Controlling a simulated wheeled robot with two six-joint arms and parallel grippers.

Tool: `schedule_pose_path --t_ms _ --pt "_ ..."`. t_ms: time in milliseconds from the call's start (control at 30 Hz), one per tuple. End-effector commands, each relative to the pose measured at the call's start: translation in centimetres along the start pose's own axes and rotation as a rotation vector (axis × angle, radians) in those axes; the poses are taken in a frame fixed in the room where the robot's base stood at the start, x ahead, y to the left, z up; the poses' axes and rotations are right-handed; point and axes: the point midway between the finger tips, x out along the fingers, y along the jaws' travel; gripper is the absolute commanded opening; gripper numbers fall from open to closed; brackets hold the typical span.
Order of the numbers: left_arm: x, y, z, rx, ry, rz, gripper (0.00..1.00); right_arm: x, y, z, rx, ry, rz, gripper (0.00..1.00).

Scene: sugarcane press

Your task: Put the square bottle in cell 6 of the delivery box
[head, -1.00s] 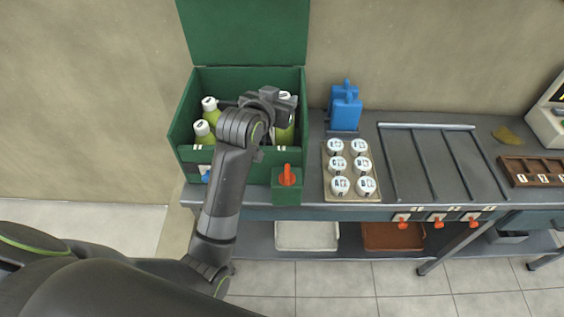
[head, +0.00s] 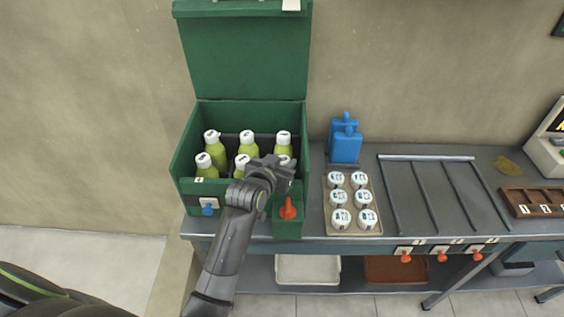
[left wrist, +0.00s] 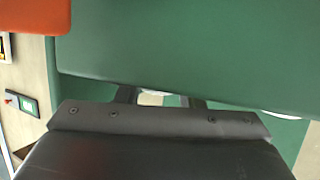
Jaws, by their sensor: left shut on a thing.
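The green delivery box (head: 190,180) stands open at the left of the bench, with its lid up. In the left wrist view a pale cap (left wrist: 150,98) shows between the fingers. My right gripper is not in view.
An orange knob (head: 288,209) on a green block stands at the box's front right. A tray of white-capped jars (head: 339,219) and blue containers (head: 346,143) stand to the right. Metal rails (head: 430,195) lie beyond them.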

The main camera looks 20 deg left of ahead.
Motion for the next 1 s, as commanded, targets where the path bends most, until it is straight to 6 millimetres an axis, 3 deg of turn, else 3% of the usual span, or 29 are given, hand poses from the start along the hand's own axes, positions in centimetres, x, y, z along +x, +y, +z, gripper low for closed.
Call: schedule_pose_path --t_ms 33,67,233,667,1000 --pt "0.1 0.0 0.1 0.0 0.002 0.0 0.0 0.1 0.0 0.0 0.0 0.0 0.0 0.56" --pt "0.1 0.0 0.3 0.0 -0.001 0.0 0.35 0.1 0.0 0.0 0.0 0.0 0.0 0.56" --pt "0.1 0.0 0.2 0.0 -0.001 0.0 0.56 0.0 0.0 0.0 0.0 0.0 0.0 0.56" --pt "-0.8 0.0 0.0 -0.001 -0.002 0.0 0.56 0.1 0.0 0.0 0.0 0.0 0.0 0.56" --pt "-6.2 0.0 0.0 -0.003 0.0 0.0 0.56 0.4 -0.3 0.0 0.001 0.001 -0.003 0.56"
